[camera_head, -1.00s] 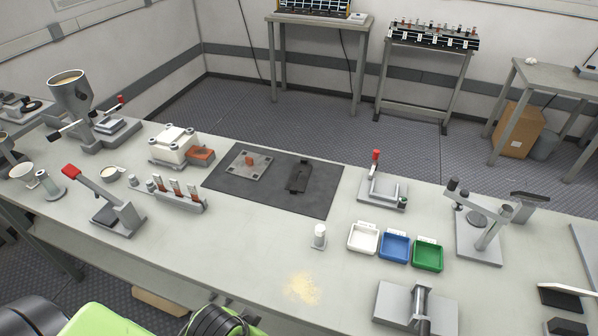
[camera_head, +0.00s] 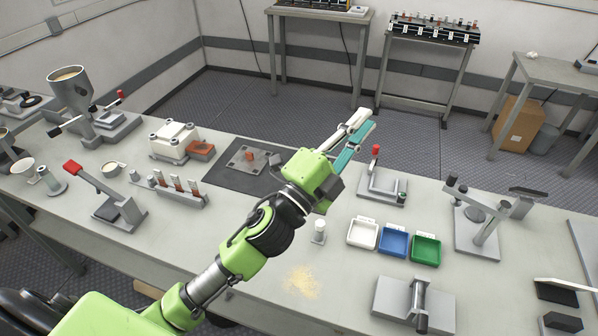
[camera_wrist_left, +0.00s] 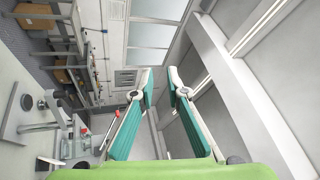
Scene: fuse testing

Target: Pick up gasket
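No gasket can be made out with certainty. A small reddish-brown piece (camera_head: 249,156) sits on a grey square plate (camera_head: 240,167) on the dark mat (camera_head: 222,178); I cannot tell whether it is the gasket. My left gripper (camera_head: 366,119) is raised above the bench and points toward the upper right. Its teal-padded fingers are apart with nothing between them, as the left wrist view (camera_wrist_left: 160,80) also shows. My right gripper is not in view.
White (camera_head: 362,246), blue (camera_head: 391,252) and green (camera_head: 426,261) trays stand right of a small white cylinder (camera_head: 319,236). A red-handled press (camera_head: 382,197) stands behind them. Yellow powder (camera_head: 300,282) lies near the front. A tube rack (camera_head: 180,202) and another lever press (camera_head: 120,219) stand left.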

